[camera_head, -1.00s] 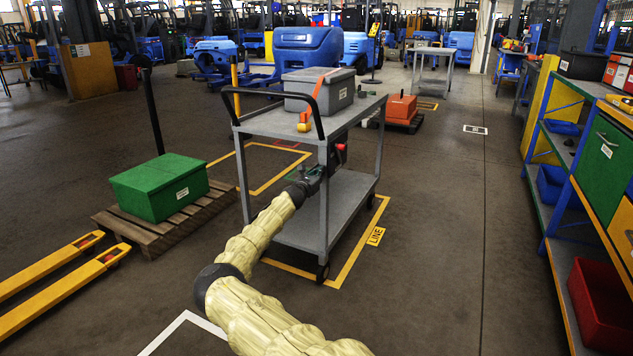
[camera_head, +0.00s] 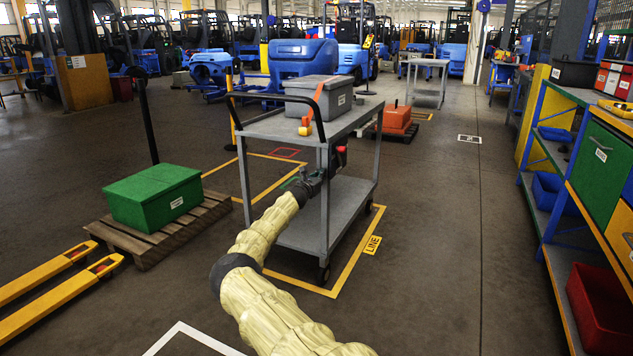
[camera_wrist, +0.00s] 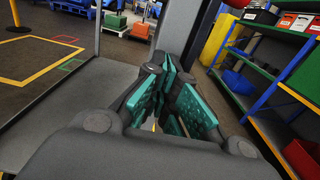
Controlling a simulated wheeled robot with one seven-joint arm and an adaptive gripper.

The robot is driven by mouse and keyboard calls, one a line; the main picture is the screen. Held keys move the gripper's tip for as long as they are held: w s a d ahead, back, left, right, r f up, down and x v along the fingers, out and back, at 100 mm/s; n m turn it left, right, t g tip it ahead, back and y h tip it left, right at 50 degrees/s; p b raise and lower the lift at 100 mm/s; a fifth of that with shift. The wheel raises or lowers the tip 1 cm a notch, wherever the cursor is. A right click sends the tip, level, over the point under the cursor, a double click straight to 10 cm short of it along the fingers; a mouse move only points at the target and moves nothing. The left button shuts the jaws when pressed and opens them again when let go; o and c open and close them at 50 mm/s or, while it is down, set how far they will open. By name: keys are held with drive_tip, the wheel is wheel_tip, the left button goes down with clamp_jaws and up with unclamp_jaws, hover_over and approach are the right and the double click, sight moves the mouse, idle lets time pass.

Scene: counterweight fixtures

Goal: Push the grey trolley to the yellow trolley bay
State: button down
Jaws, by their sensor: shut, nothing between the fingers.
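The grey trolley (camera_head: 351,190) stands upright with its push handle toward me, carrying a grey lidded box (camera_head: 318,92) with an orange strap. It stands within a yellow floor outline (camera_head: 350,265) marked LINE. Another yellow outline (camera_head: 222,166) lies on the floor beyond it to the left; I cannot tell which is the bay. My gripper (camera_head: 318,183) is at the trolley's near right post, between top and lower shelf. In the wrist view its teal-padded fingers (camera_wrist: 168,100) are shut and empty, in front of the grey post (camera_wrist: 184,32). Whether they touch it is unclear.
A green box (camera_head: 155,195) on a pallet and yellow forks (camera_head: 50,285) are at left. An orange box (camera_head: 396,119) on a pallet and a grey table (camera_head: 425,68) are beyond. Blue shelving (camera_head: 547,235) lines the right. The aisle between trolley and shelving is clear.

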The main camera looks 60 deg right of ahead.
drive_tip(key=s+a+p, duration=0.2)
drive_tip(key=a+p, duration=0.1)
drive_tip(key=a, duration=1)
drive_tip(key=shift+s+a, duration=0.15)
drive_tip(key=shift+a, duration=0.15)
